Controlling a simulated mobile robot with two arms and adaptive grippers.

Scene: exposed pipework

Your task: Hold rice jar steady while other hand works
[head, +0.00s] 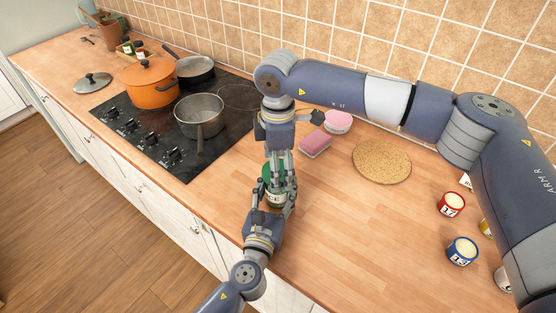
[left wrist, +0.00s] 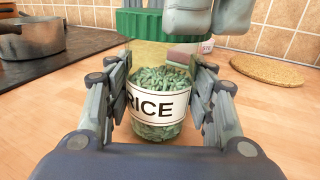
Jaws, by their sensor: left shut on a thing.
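The rice jar (left wrist: 155,105) stands upright on the wooden counter, with a green lid, clear walls, a white label reading "RICE" and greenish grains inside. In the head view the jar (head: 275,199) is partly hidden by both hands. My left gripper (head: 272,203) is shut on the jar's body; in the left wrist view its fingers (left wrist: 160,98) press in from both sides. My right gripper (head: 279,174) reaches down from above at the green lid (left wrist: 150,23). Its grey fingers overlap the lid, and I cannot tell whether they grip it.
A black cooktop (head: 150,128) with an orange pot (head: 150,85) and a grey saucepan (head: 200,115) lies to the left. A pink sponge (head: 315,145) and a round cork mat (head: 382,161) lie behind right. Cans (head: 462,250) stand far right. The counter between is clear.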

